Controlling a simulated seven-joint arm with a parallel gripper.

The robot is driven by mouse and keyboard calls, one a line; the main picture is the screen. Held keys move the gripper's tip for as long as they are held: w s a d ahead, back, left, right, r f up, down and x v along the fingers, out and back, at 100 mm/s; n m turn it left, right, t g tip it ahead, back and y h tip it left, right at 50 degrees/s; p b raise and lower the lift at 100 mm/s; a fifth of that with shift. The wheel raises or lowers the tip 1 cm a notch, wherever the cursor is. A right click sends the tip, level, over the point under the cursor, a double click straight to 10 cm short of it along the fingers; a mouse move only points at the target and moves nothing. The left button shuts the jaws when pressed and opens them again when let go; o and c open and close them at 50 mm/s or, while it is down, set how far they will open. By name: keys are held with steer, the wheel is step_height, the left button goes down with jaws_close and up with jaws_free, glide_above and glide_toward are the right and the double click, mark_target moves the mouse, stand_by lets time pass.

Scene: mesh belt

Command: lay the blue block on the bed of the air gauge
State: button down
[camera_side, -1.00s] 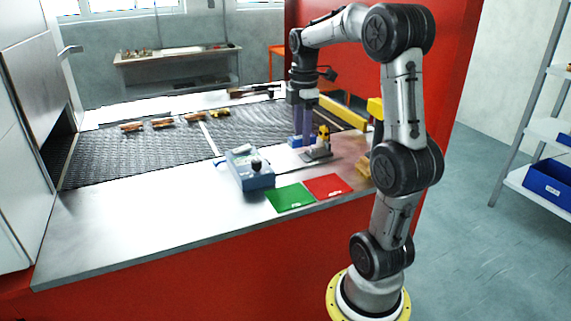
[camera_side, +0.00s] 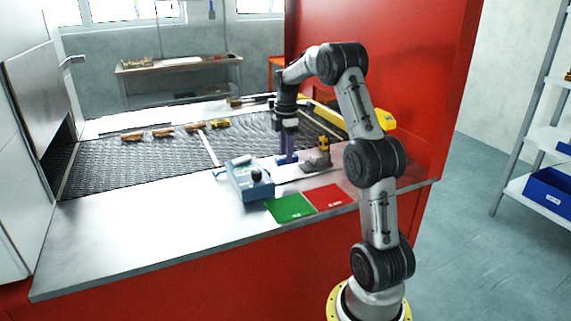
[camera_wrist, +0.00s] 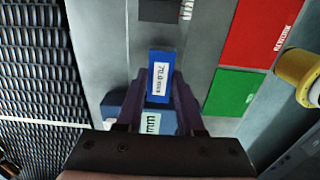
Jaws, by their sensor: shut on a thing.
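My gripper (camera_side: 287,150) points down over the counter and is shut on the blue block (camera_wrist: 159,76). The block has a white printed label and sits between the purple fingers in the wrist view. In the side view the blue block (camera_side: 287,160) shows low at the fingertips; whether it touches the surface below, I cannot tell. A blue box with a black knob and a display (camera_side: 250,180), seemingly the air gauge, stands just left of my gripper. Its display reading "mm" (camera_wrist: 151,122) shows between the fingers in the wrist view, partly covered. I cannot make out its bed clearly.
A grey fixture with a yellow top (camera_side: 317,163) stands close to the right of my gripper. A green card (camera_side: 289,208) and a red card (camera_side: 329,197) lie in front. The mesh belt (camera_side: 130,165) carries several brown pieces behind. The counter's left is clear.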

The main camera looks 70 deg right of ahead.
steer(key=shift+w+d+f, duration=0.3)
steer(key=shift+f, duration=1.6)
steer(key=shift+f, duration=0.2)
steer(key=c, duration=0.5)
jaws_free()
